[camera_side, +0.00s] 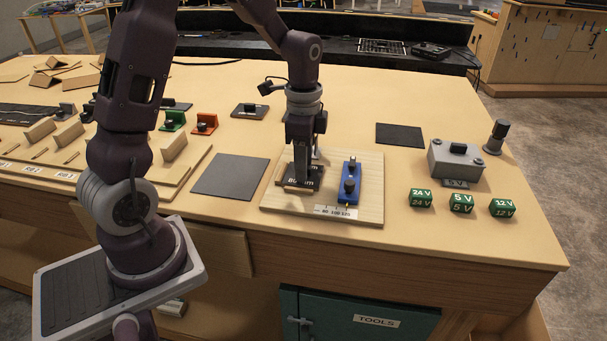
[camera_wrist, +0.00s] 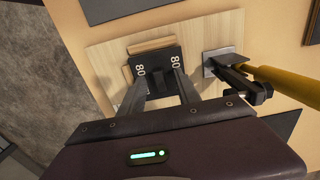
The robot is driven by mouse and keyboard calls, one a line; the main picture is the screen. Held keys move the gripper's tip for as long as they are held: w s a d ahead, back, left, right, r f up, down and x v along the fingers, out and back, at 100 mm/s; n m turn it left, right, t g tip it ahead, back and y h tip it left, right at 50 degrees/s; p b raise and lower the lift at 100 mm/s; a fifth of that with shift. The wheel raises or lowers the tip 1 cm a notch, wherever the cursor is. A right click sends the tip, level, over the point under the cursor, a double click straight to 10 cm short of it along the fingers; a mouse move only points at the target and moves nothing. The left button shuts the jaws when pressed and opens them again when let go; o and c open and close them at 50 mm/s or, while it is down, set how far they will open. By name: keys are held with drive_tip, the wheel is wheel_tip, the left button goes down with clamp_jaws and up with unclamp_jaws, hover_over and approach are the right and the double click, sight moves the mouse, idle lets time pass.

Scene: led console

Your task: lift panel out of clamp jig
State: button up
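The panel is a dark plate marked "80" (camera_wrist: 142,70) on the jig's wooden base (camera_wrist: 108,62), beside light wood strips (camera_wrist: 150,44). In the side view, the panel (camera_side: 301,184) is partly hidden under my gripper. My gripper (camera_side: 301,180) points down over it. In the wrist view its two fingers (camera_wrist: 161,76) stand apart at the panel, with a dark raised part between them; I see no clear contact. The wrist view shows a grey plate with a black clamp (camera_wrist: 228,68) and a yellow bar (camera_wrist: 285,82).
A dark flat mat (camera_side: 229,176) lies left of the jig, another (camera_side: 400,135) behind right. A grey box (camera_side: 456,160) and green voltage blocks (camera_side: 420,198) stand to the right. Wooden racks (camera_side: 120,155) with small parts lie left. The front table strip is clear.

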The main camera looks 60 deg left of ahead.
clamp_jaws()
wheel_tip(320, 180, up, 14)
idle(0.6)
